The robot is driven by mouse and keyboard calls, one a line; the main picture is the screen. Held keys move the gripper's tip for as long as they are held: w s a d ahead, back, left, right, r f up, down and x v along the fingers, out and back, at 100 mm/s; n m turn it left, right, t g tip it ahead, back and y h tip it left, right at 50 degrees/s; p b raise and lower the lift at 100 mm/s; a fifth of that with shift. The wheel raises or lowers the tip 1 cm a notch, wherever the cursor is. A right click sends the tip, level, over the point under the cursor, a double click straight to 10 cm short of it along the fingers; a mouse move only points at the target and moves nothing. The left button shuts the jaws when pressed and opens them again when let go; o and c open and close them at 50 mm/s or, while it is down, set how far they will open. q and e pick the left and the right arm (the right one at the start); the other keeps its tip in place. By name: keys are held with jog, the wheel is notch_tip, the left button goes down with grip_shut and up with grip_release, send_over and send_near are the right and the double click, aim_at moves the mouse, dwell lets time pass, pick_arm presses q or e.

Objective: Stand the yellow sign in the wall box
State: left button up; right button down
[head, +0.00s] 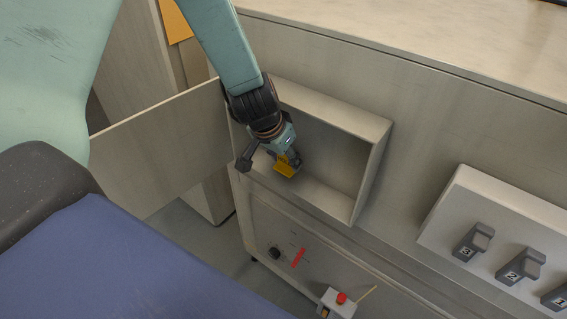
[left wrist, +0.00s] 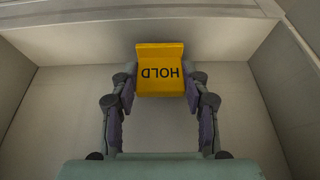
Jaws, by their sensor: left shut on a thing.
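The yellow sign (head: 286,168) is in my left gripper (head: 283,160), inside the open wall box (head: 373,170). In the left wrist view the sign (left wrist: 160,72) reads HOLD upside down, and the fingers of my left gripper (left wrist: 160,92) are shut on it from both sides. The box (left wrist: 283,85) surrounds the sign there, with walls to the left and right. I cannot tell whether the sign touches the box floor. The box door (head: 160,150) stands open to the left. My right gripper is not in view.
A panel (head: 500,215) with several numbered grey switches stands at the right. Below the box are a black knob (head: 274,252), a red display (head: 298,258) and a small box with a red button (head: 341,298). A blue surface (head: 110,265) fills the lower left.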

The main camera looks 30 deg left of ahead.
pick_arm(q)
jog(key=shift+s+f+b, duration=0.15)
jog(key=shift+f+b, duration=0.15)
jog(key=shift+f, duration=0.45)
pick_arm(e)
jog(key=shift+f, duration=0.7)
pick_arm(q)
jog(key=shift+f, duration=0.1)
jog(key=o, duration=1.2)
jog(key=shift+o, duration=0.2)
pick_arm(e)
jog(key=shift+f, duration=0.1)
